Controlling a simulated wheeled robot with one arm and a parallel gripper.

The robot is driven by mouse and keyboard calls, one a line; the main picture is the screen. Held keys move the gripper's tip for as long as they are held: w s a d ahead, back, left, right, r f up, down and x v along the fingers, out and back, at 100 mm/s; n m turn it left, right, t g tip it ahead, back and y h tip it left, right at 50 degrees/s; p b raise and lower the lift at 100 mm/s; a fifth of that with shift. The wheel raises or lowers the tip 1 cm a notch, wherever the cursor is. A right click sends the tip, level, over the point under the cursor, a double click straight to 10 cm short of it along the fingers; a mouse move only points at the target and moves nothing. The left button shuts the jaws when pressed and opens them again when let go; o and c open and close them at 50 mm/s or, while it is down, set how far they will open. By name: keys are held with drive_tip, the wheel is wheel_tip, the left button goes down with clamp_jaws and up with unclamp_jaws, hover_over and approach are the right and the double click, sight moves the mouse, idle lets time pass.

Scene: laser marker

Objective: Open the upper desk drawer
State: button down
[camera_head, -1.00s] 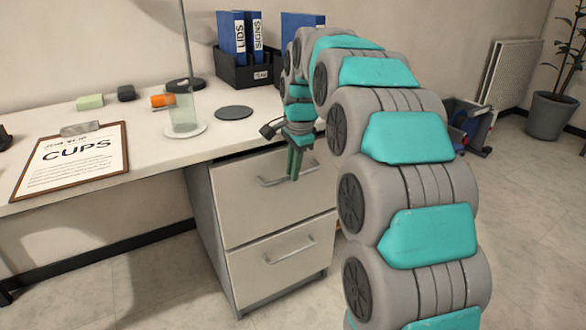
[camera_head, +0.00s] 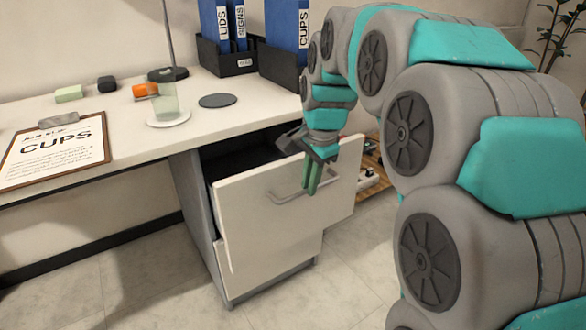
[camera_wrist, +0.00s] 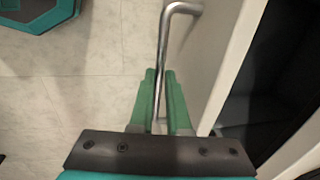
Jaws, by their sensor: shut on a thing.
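The upper drawer (camera_head: 255,215) of the desk stands partly pulled out, with a dark gap showing behind its front. Its metal bar handle (camera_head: 290,197) runs across the front panel. My gripper (camera_head: 312,185) is at the right part of the handle, with its green fingers pointing down. In the wrist view, my gripper (camera_wrist: 161,85) has one finger on each side of the handle bar (camera_wrist: 162,45) and is shut on it. The drawer's dark inside shows at the right of the wrist view.
The desk top (camera_head: 110,117) holds a clipboard (camera_head: 55,155), a clear cup (camera_head: 165,103), a dark round pad (camera_head: 217,100) and binders (camera_head: 287,25) in a black holder. A wooden board (camera_head: 370,170) with items lies behind the drawer. The floor in front is clear.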

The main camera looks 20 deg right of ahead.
drive_tip(key=s+d+b, duration=0.1)
drive_tip(key=s+d, duration=0.2)
drive_tip(key=s, duration=0.7)
drive_tip(key=s+d, duration=0.4)
drive_tip(key=s, duration=0.7)
drive_tip(key=shift+b, duration=0.35)
drive_tip(key=c, duration=0.9)
unclamp_jaws()
drive_tip(key=r, duration=0.2)
drive_tip(key=s+r, duration=0.1)
drive_tip(key=r, duration=0.4)
drive_tip(key=shift+s+d+r, duration=0.2)
drive_tip(key=shift+s+r, duration=0.05)
drive_tip(key=shift+r, duration=0.1)
